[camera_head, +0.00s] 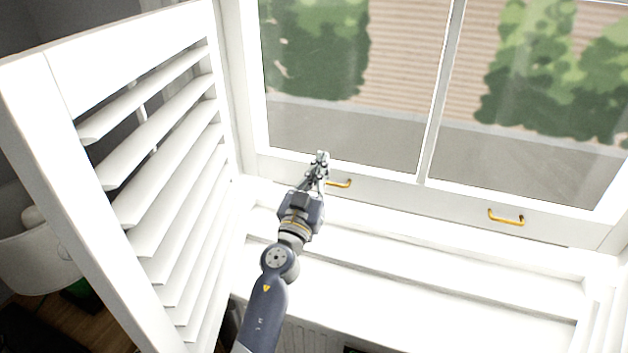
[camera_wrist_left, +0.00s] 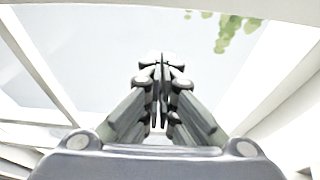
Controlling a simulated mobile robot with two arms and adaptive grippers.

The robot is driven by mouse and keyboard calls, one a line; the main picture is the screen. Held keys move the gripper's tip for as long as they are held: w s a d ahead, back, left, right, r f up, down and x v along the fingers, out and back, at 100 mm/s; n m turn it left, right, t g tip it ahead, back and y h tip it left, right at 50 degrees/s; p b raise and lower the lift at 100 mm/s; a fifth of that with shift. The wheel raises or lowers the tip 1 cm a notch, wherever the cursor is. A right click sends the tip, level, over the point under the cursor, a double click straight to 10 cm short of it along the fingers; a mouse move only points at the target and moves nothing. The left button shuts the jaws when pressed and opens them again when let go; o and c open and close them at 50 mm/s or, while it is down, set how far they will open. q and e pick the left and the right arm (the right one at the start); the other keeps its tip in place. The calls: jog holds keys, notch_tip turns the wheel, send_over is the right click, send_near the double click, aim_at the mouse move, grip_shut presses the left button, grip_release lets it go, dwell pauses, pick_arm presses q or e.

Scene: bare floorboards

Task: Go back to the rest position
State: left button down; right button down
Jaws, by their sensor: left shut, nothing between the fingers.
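My left gripper (camera_head: 321,158) reaches up in front of the window's lower rail, just left of a yellow handle (camera_head: 341,183) in the head view. Part of that handle is hidden behind the gripper. In the left wrist view the fingers of the left gripper (camera_wrist_left: 161,62) are closed together with nothing between them. Whether the gripper touches the window frame I cannot tell. My right gripper is not in view.
A white louvered shutter (camera_head: 60,110) stands open close to the left of my arm. The window sill (camera_head: 420,270) is bare. A second yellow handle (camera_head: 506,217) is on the rail at right. A white lampshade (camera_head: 35,255) shows at far left behind the shutter.

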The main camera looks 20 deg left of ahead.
pick_arm(q)
jog(key=s+a+f+n+g+y, duration=0.25)
jog(key=s+a+f+g, duration=0.25)
jog(key=s+f, duration=0.4)
jog(key=s+a+f+n+g+y, duration=0.2)
jog(key=s+a+f+g+y, duration=0.3)
jog(key=s+f, duration=0.4)
jog(key=s+d+f+m+g+h, duration=0.2)
jog(key=s+d+f+g+h, duration=0.15)
jog(key=s, duration=0.35)
jog(key=s+d+f+m+g+h, duration=0.2)
jog(key=s+d+f, duration=0.15)
jog(key=s, duration=0.45)
jog(key=s+d+f+m+g+h, duration=0.2)
jog(key=s+d+f+m+g, duration=0.15)
jog(key=s, duration=0.35)
notch_tip(320, 180, down, 25)
jog(key=s, duration=0.1)
jog(key=s+a+f+g+b, duration=0.1)
jog(key=s+a+f, duration=0.1)
jog(key=s+f, duration=1.5)
jog(key=shift+s+a+f+n+g, duration=0.2)
jog(key=shift+s+a+n+g, duration=0.1)
jog(key=shift+a+g, duration=0.1)
